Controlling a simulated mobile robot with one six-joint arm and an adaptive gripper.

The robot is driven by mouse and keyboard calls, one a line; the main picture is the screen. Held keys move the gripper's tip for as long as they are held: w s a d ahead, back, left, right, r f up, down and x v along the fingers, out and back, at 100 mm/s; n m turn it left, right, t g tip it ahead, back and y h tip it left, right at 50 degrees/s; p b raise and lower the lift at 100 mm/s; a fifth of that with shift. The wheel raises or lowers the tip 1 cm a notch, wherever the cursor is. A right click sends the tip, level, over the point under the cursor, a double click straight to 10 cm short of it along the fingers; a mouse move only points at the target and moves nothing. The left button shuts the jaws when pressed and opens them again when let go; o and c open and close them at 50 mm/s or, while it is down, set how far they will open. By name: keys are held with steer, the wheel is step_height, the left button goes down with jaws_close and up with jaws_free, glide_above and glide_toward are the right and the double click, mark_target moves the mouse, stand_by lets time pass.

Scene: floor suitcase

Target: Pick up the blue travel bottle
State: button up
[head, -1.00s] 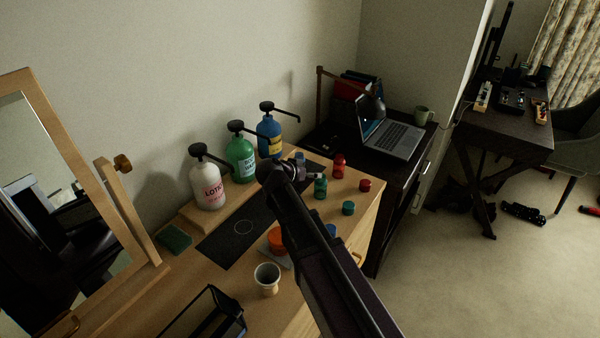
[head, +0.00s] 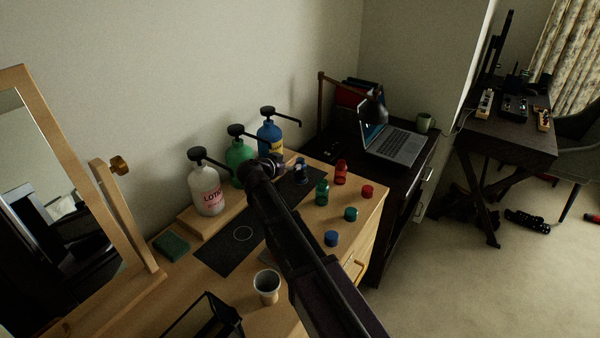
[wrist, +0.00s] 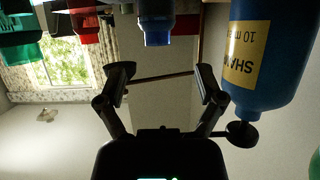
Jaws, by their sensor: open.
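The small blue travel bottle (head: 301,170) stands on the wooden dresser top, near the far end of the dark mat, just right of my gripper (head: 276,164). In the wrist view, which appears upside down, the blue bottle (wrist: 156,24) shows at the top centre. It lies ahead of the gap between the open fingers of my gripper (wrist: 163,76), and they do not touch it. Its far end is cut off by the frame's top edge. My gripper is open and empty.
A large blue pump bottle (head: 269,136) stands close by, also at right in the wrist view (wrist: 268,55). Green (head: 239,160) and white (head: 206,188) pump bottles stand left. A cup (head: 267,286) is nearer.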

mark_target(299, 160)
steer(key=shift+x, duration=0.8)
steer(key=shift+f, duration=0.1)
steer(key=shift+b+x, duration=1.25)
steer(key=shift+x, duration=1.35)
steer(key=shift+s+d, duration=0.1)
jaws_close()
